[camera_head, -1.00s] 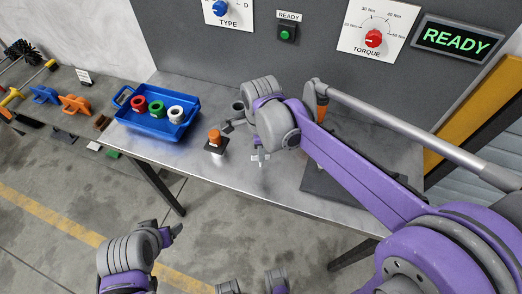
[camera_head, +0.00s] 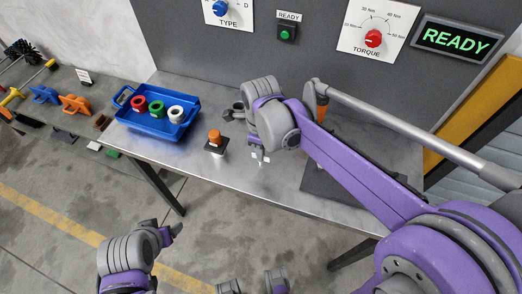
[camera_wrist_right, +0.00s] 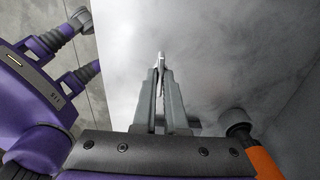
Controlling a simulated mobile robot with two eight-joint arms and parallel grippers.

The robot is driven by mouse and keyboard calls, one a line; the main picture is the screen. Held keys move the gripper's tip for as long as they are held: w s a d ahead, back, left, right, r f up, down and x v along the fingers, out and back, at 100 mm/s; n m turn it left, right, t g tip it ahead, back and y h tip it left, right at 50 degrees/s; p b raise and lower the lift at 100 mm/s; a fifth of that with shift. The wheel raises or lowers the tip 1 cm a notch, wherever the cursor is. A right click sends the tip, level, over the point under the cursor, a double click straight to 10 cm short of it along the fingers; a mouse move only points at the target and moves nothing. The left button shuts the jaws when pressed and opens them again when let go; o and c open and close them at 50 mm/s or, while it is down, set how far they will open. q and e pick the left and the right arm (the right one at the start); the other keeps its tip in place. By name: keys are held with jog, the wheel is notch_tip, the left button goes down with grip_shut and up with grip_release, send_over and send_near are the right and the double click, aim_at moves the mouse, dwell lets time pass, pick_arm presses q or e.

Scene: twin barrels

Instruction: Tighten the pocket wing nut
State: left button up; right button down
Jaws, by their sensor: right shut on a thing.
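My right gripper (camera_head: 260,157) points down close over the metal table, to the right of the black block with an orange knob (camera_head: 214,137). In the right wrist view its two long fingers (camera_wrist_right: 160,75) are nearly together, shut on a small thin grey thing (camera_wrist_right: 161,60) at their tips. I cannot tell for sure that this is the wing nut; in the head view it is too small to make out. The pocket is not clearly seen. My left gripper (camera_head: 173,231) is low at the left, in front of the table and away from it; its jaws are unclear.
A blue tray (camera_head: 150,124) with red, green and white rings stands at the table's left. A dark mat (camera_head: 325,188) lies under my right arm. An orange-handled tool (camera_head: 321,92) stands behind; a READY display (camera_head: 456,38) hangs at the right. The table front (camera_head: 215,182) is clear.

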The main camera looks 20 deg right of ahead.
jog(key=shift+r, duration=0.1)
jog(key=c, duration=1)
grip_release()
jog(key=shift+o, duration=0.2)
notch_tip(320, 180, up, 11)
jog(key=shift+p, duration=0.45)
